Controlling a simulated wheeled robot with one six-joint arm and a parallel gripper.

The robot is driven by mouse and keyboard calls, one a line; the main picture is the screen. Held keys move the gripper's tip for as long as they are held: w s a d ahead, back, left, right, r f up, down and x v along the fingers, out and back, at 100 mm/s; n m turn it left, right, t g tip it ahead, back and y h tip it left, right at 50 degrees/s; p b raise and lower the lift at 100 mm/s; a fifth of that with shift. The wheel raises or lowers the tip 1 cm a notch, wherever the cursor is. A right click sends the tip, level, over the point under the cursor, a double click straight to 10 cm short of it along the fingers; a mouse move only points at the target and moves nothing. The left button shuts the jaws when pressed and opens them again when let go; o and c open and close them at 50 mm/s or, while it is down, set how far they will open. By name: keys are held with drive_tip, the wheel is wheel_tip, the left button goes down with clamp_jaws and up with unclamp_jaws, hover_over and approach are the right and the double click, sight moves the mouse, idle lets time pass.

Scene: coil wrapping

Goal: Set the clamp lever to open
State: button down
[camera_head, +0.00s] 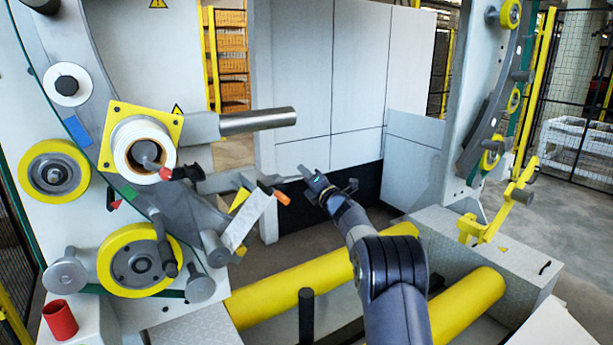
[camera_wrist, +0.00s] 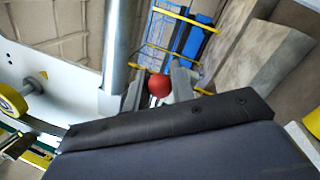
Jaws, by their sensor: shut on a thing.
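My gripper (camera_head: 290,180) reaches in from the right in the head view, with its fingers beside a dark lever that has an orange-red end (camera_head: 283,197). In the wrist view my gripper's two grey fingers are shut on a round red knob (camera_wrist: 159,85). This appears to be the clamp lever's knob, but the lever's shaft is hidden there. The lever's exact angle cannot be told. A second dark handle with a red end (camera_head: 167,173) is in front of the white spool (camera_head: 126,137) at the left.
A grey metal bar (camera_head: 258,120) sticks out above my gripper and also shows close by in the wrist view (camera_wrist: 117,45). A pale flat plate (camera_head: 248,221) hangs just below left. Yellow rollers (camera_head: 290,293) lie below. Grey panels (camera_head: 330,80) stand behind.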

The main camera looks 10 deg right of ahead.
drive_tip(key=shift+f, duration=0.15)
drive_tip(key=shift+f+m+b, duration=0.6)
drive_tip(key=shift+m+b, duration=0.2)
drive_tip(key=shift+b, duration=0.2)
drive_tip(key=s+a+f+m+h+b, duration=0.1)
drive_tip(key=a+f+m+h+b, duration=0.1)
drive_tip(key=m, duration=0.7)
drive_tip(key=s+a+f+m+g+h+b, duration=0.1)
drive_tip(key=s+a+f+m+h+b, duration=0.1)
drive_tip(key=a+f+m+b, duration=0.3)
drive_tip(key=shift+f+m+h, duration=0.2)
drive_tip(key=shift+m+h, duration=0.2)
drive_tip(key=shift+m, duration=1.7)
drive_tip(key=shift+a, duration=0.15)
drive_tip(key=c, duration=1.3)
unclamp_jaws()
drive_tip(key=shift+o, duration=0.2)
drive_tip(key=shift+s, duration=0.1)
drive_tip(key=s+d+b, duration=0.1)
drive_tip(key=s+b, duration=0.2)
drive_tip(key=s, duration=0.7)
drive_tip(key=shift+s+d, duration=0.25)
drive_tip(key=shift+d, duration=0.15)
